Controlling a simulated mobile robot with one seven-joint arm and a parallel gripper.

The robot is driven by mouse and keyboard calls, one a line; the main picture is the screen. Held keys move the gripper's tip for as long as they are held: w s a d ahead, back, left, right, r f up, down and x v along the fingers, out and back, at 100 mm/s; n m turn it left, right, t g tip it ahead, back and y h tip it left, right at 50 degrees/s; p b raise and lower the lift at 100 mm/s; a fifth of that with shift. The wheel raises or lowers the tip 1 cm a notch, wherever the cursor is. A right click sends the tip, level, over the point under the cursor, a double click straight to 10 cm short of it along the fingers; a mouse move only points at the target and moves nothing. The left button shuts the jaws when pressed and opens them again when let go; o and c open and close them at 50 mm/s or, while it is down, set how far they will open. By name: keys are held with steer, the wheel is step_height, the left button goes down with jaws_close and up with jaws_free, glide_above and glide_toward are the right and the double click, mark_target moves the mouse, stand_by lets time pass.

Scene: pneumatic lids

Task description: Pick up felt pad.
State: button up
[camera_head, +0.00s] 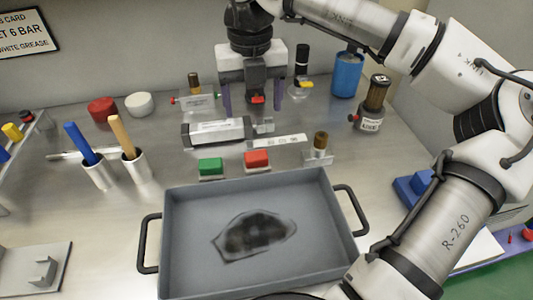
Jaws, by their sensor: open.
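I cannot tell for certain which thing is the felt pad. A dark, flat, irregular piece (257,234) with a thin grey outline lies in the grey tray (183,273), and its material is not clear. A green block (211,166) and a red block (257,158), each with a pale lower part, sit just behind the tray. My gripper (256,108) is at the back of the bench, pointing down, with its two purple fingers apart. It is well behind the tray and the blocks. A small dark piece with a red end shows between the fingers, and I cannot tell whether it touches them.
A white cylinder unit (217,131) lies in front of my gripper. Two metal cups (98,175) with blue and tan handles stand left of the tray. A blue can (347,74) and a brown-topped jar (372,103) stand at the back right. My arm covers the right side.

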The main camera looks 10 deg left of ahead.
steer(key=p, duration=0.1)
glide_above(256, 155)
step_height(256, 155, down, 9)
steer(key=shift+w+a+r, duration=0.1)
steer(key=shift+w+r, duration=0.05)
steer(key=shift+r, duration=0.05)
steer(key=shift+f+p, duration=1.25)
steer(key=shift+f, duration=1.4)
steer(key=c, duration=1.1)
steer(key=shift+r, duration=0.15)
step_height(256, 155, up, 20)
steer(key=b, duration=0.3)
